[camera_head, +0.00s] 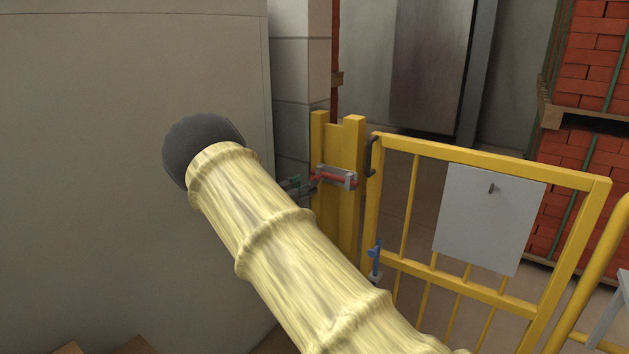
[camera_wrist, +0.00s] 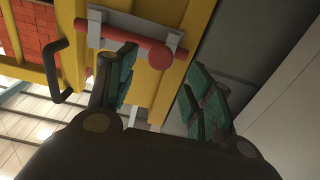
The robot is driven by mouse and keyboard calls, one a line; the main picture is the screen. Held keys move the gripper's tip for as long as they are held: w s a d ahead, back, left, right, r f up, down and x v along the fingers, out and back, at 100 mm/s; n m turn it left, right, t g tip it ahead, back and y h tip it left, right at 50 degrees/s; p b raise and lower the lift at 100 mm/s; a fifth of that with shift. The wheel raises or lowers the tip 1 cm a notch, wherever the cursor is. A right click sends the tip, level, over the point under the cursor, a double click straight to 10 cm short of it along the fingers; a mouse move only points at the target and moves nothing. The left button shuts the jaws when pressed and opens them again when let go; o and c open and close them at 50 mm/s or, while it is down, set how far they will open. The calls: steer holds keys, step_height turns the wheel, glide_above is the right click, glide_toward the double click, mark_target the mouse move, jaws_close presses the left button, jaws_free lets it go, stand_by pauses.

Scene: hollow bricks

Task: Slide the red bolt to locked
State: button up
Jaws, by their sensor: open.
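The red bolt (camera_head: 332,178) lies level in a grey bracket (camera_head: 350,178) on the yellow gate post (camera_head: 326,140). In the wrist view the bolt's red rod (camera_wrist: 118,36) runs through the grey bracket (camera_wrist: 95,28), and its round red knob (camera_wrist: 162,60) faces me. My gripper (camera_head: 300,186) is at the left of the bolt in the head view, partly hidden by my arm. In the wrist view my gripper (camera_wrist: 159,68) is open, with its green-padded fingers on either side of the knob. I cannot tell whether either finger touches it.
The yellow gate (camera_head: 408,200) stands right of the post, with a black handle (camera_head: 372,155), a blue latch (camera_head: 375,260) and a grey panel (camera_head: 488,218). A large grey wall (camera_head: 90,180) is close on the left. Stacked red bricks (camera_head: 590,70) stand behind the gate.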

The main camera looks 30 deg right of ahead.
steer(key=x, duration=0.6)
steer(key=shift+w+d, duration=0.1)
steer(key=shift+d, duration=0.15)
